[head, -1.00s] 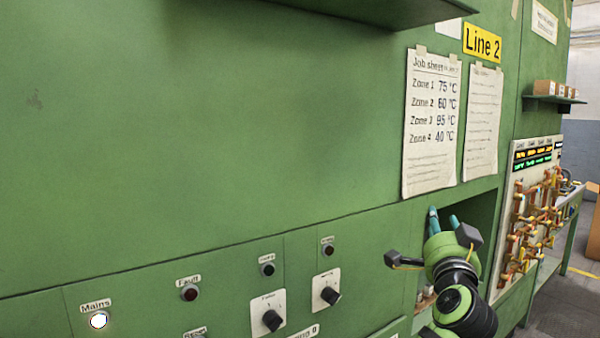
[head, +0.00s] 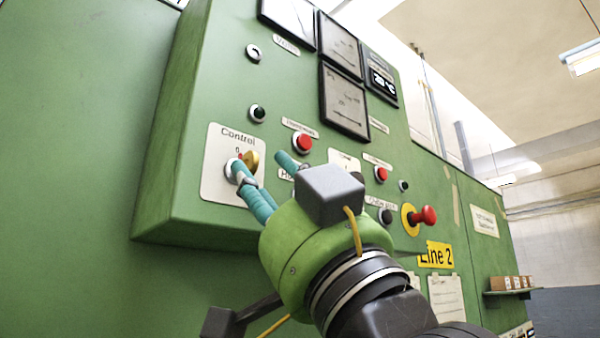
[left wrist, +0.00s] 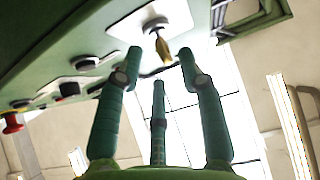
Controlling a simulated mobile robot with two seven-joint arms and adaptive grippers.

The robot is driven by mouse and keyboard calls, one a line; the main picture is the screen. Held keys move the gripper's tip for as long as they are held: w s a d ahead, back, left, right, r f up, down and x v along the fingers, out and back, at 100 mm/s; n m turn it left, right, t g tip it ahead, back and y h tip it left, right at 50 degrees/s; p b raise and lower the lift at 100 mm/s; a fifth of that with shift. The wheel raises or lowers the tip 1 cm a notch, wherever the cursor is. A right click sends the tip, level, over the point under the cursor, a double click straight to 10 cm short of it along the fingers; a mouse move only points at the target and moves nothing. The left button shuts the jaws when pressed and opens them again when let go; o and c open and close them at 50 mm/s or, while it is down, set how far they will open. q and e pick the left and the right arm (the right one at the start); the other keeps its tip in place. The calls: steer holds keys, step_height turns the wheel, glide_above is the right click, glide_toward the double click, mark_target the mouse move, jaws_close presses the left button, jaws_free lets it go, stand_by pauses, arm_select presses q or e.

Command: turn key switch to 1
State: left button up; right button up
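The key switch with its brass key (head: 251,160) sits on a white plate labelled Control (head: 218,160), on the face of a green box. A 0 is marked above it; I cannot read a 1 or the key's exact setting. In the left wrist view the key (left wrist: 163,50) sticks out of its round lock, just ahead of my fingertips. My left gripper (head: 264,168) is open, its teal fingers spread on either side of the key. In the left wrist view the open gripper (left wrist: 160,65) shows no clear contact with the key. My right gripper is not in view.
Red buttons (head: 303,143), a black button (head: 257,113) and a red-knobbed switch on a yellow disc (head: 428,215) are close to the right and above. Dark-framed gauges (head: 343,100) fill the upper face. The green wall left of the box is clear.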

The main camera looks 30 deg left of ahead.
mark_target(249, 164)
arm_select(q)
steer(key=p+x, duration=0.1)
steer(key=x, duration=0.1)
steer(key=shift+s+a+r, duration=0.1)
steer(key=shift+a+r, duration=0.1)
steer(key=shift+r, duration=0.05)
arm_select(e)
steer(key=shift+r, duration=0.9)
arm_select(q)
steer(key=shift+d, duration=0.1)
jaws_close()
steer(key=shift+f+t, duration=0.1)
steer(key=shift+t, duration=0.3)
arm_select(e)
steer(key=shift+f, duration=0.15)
